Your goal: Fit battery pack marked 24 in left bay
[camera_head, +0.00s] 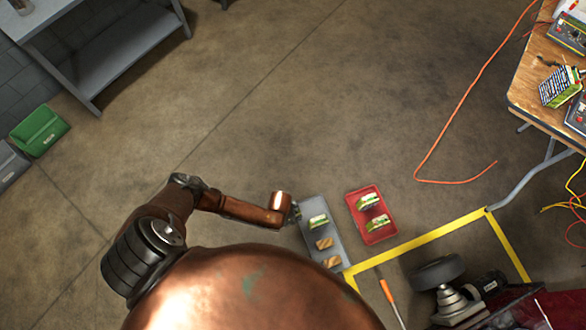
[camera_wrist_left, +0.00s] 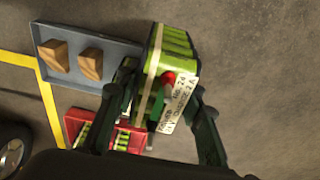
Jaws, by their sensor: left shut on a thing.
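My left gripper (camera_head: 297,212) is at the left side of the far end of a grey tray (camera_head: 308,203). In the wrist view, its fingers (camera_wrist_left: 163,115) are shut on a green-and-white battery pack (camera_wrist_left: 172,45) with a printed label that seems to read 24. The held pack (camera_head: 318,221) also shows in the head view, in or just above the grey tray; I cannot tell if it touches. Two more green packs (camera_head: 367,201) (camera_head: 377,223) are in a red tray (camera_head: 358,212) to the right. No bay can be made out. My right gripper is out of view.
Two wooden blocks (camera_head: 324,243) (camera_head: 332,262) are in the grey tray. A table (camera_head: 535,75) with boxy devices (camera_head: 568,33) stands at right. An orange cable (camera_head: 450,120), yellow floor tape (camera_head: 420,242) and an orange-handled tool (camera_head: 386,290) are on the floor. The middle floor is clear.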

